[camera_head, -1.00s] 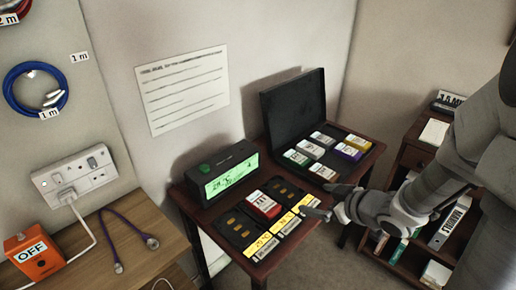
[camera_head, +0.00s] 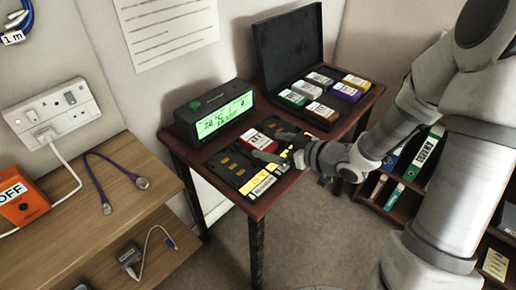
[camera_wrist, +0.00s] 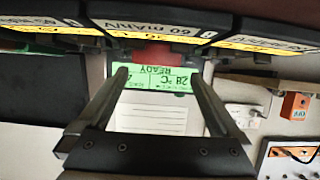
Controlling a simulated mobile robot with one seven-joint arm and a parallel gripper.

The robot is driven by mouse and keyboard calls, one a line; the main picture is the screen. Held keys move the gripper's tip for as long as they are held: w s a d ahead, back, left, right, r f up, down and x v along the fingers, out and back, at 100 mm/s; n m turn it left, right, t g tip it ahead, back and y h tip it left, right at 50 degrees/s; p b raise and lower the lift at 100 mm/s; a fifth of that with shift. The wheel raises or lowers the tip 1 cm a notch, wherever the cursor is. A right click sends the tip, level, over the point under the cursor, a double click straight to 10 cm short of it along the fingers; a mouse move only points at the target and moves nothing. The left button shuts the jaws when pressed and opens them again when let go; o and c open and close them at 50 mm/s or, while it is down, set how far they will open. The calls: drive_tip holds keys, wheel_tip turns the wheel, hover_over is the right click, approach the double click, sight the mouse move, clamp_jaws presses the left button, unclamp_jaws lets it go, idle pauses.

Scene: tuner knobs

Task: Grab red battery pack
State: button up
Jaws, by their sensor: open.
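The red battery pack (camera_head: 258,138), with a white label, sits in the middle part of the dark slotted tray (camera_head: 222,161) on the small table. My gripper (camera_head: 267,146) reaches in from the right, low over the tray, with its fingertips at the near side of the red pack. In the upside-down wrist view the fingers (camera_wrist: 158,78) are apart with nothing held between them. The red pack (camera_wrist: 155,56) shows there just beyond the tips, partly hidden by the tray's yellow-labelled front edge. I cannot tell whether a finger touches it.
A black tuner box with a lit green display (camera_head: 225,115) stands behind the tray. An open black case (camera_head: 288,48) holds several coloured packs at the back right. Yellow labels (camera_head: 262,183) line the tray's front. A wooden bench (camera_head: 120,190) is on the left, a shelf (camera_head: 400,190) on the right.

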sight(258, 140)
drive_tip(key=b+x, duration=0.2)
drive_tip(key=x, duration=0.3)
drive_tip(key=shift+w+f+b, duration=0.15)
drive_tip(key=shift+w+b, duration=0.2)
drive_tip(key=shift+w+a, duration=0.2)
drive_tip(key=shift+w, duration=0.05)
drive_tip(key=c, duration=1.5)
